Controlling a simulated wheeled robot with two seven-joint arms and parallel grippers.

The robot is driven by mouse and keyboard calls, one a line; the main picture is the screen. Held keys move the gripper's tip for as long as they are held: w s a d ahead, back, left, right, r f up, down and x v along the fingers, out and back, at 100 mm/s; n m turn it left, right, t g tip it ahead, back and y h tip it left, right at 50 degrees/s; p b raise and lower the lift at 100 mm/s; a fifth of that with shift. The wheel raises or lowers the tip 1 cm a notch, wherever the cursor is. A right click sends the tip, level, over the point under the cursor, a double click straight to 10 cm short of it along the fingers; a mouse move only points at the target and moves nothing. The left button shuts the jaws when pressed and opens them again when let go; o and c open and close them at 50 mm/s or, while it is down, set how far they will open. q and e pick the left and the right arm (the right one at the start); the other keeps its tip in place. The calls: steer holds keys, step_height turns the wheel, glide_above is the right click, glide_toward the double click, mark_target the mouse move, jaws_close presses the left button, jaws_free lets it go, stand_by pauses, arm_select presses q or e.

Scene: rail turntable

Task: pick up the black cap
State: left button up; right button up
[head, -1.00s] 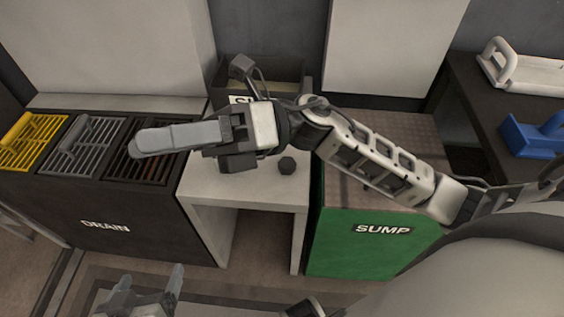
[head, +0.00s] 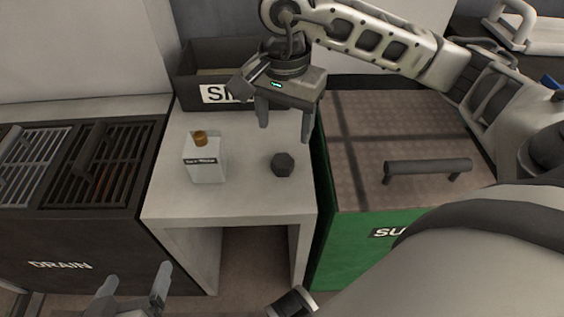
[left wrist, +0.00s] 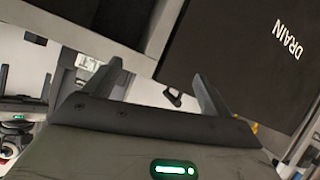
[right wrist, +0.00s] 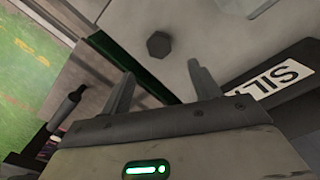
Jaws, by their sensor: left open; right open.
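The black cap (head: 283,164) is a small dark hexagonal piece on the light grey stand, right of the bottle. It also shows in the right wrist view (right wrist: 159,44), beyond and between the fingertips. My right gripper (head: 284,134) is open and empty, pointing down above and behind the cap, apart from it. Its fingers also show in the right wrist view (right wrist: 160,75). My left gripper (head: 138,284) is open and empty, low in front of the drain cabinet and stand. Its fingers show in the left wrist view (left wrist: 158,80).
A white bottle (head: 205,160) with a brown cap stands left of the black cap. A dark bin (head: 190,92) with a partly hidden label is behind. The slatted DRAIN cabinet (head: 70,235) is left; the green SUMP box (head: 345,250) with a handle (head: 428,168) is right.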

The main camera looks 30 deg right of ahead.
mark_target(284, 158)
step_height(284, 158, down, 8)
steer(key=shift+r+b, duration=0.1)
steer(key=shift+b, duration=0.9)
steer(key=shift+f, duration=0.25)
arm_select(q)
steer(key=shift+d+r+t+h, duration=0.15)
steer(key=shift+d+r+t, duration=0.05)
steer(key=shift+r, duration=0.2)
steer(key=shift+d+r+t+h, duration=0.15)
steer(key=shift+r+t, duration=0.05)
steer(key=shift+r, duration=0.15)
arm_select(e)
steer(key=c, duration=1.1)
